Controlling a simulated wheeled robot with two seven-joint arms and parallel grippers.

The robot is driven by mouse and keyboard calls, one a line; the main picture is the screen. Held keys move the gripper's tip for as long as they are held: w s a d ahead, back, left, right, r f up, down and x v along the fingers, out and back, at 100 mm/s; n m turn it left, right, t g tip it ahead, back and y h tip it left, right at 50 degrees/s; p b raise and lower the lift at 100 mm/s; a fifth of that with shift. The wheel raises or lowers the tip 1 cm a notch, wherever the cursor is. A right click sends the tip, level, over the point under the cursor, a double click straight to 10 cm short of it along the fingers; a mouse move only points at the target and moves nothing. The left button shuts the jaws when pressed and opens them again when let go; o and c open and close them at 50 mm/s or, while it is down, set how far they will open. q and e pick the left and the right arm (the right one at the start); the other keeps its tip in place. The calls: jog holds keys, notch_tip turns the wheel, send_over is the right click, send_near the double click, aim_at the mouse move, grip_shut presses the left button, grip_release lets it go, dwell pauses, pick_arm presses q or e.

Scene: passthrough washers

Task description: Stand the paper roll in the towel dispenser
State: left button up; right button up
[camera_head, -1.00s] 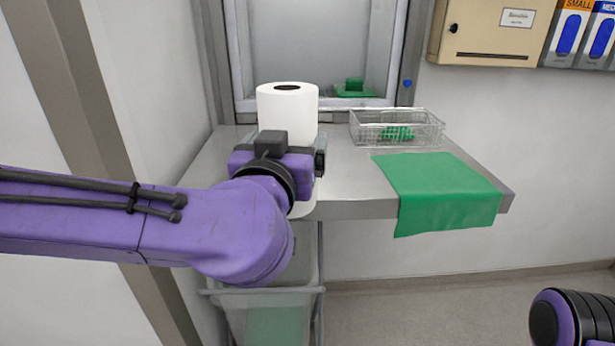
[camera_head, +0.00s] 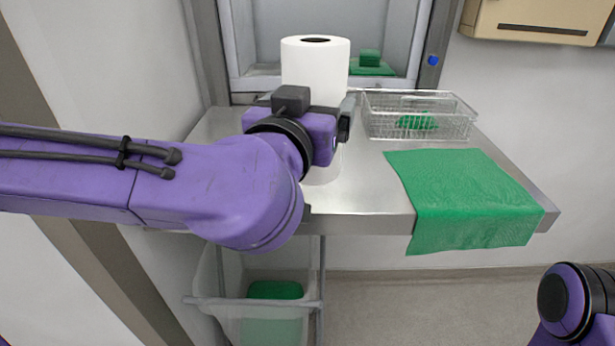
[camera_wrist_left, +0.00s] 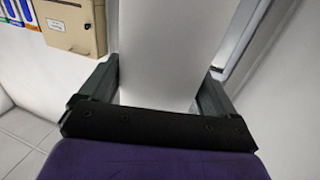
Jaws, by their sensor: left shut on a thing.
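The white paper roll (camera_head: 315,66) is upright above the steel shelf, its dark core hole facing up. My left gripper (camera_head: 332,116) is shut on it, with one finger on each side in the left wrist view (camera_wrist_left: 158,82). The gripper hides much of the roll's lower part in the head view. A pale area shows below the gripper; I cannot tell whether it is roll, reflection or another thing. A beige wall box with a slot (camera_head: 530,18), possibly the towel dispenser, is at the top right. My right gripper is out of view.
A wire basket (camera_head: 455,122) with a green item stands right of the roll. A green cloth (camera_head: 460,195) hangs over the shelf's front edge. A hatch with green items inside is behind. A clear bin (camera_head: 235,310) is below. The shelf's middle (camera_head: 365,190) is bare.

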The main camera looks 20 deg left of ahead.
pick_arm(q)
jog(key=w+a+f+p, duration=0.1)
jog(key=w+a+f, duration=0.4)
jog(key=w+f, duration=0.7)
jog(key=shift+f+p, duration=0.3)
jog(key=shift+p, duration=0.1)
jog(key=o, duration=1)
jog(key=s+b, duration=0.2)
jog(key=s, duration=0.1)
jog(key=s+b, duration=0.2)
jog(key=s, duration=0.2)
jog(key=s+b, duration=0.1)
jog(key=s, duration=0.2)
jog(key=shift+s+d+f+b, duration=0.1)
jog(key=shift+s+f+b, duration=0.15)
jog(key=shift+b, duration=0.15)
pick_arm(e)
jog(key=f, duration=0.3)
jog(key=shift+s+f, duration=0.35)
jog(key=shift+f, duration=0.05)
